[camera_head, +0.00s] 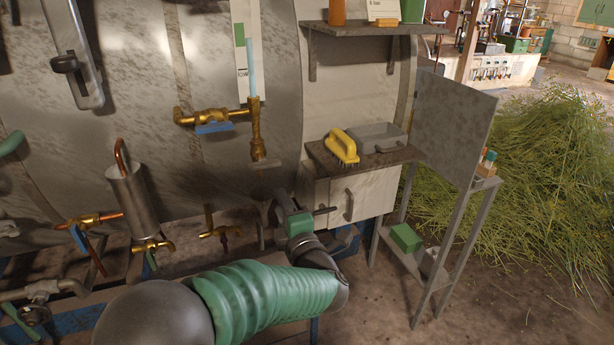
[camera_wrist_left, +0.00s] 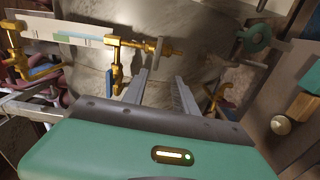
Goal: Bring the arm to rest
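My left arm, with its green sleeve, reaches in from the bottom of the head view. Its left gripper (camera_head: 277,212) is in front of the lower part of the metal still (camera_head: 245,150), left of a small cabinet. In the left wrist view the two grey fingers of the left gripper (camera_wrist_left: 162,76) stand apart with nothing between them. They point toward the still's wall, and whether they touch anything cannot be told. My right gripper is in neither view.
Brass valve pipework (camera_head: 256,130) with a blue sight tube is above the gripper; a condenser (camera_head: 132,200) is left. A cabinet (camera_head: 350,195), a shelf with a yellow brush (camera_head: 342,146), and a metal stand (camera_head: 450,235) are right. Cut herbs (camera_head: 540,170) lie beyond; floor is clear lower right.

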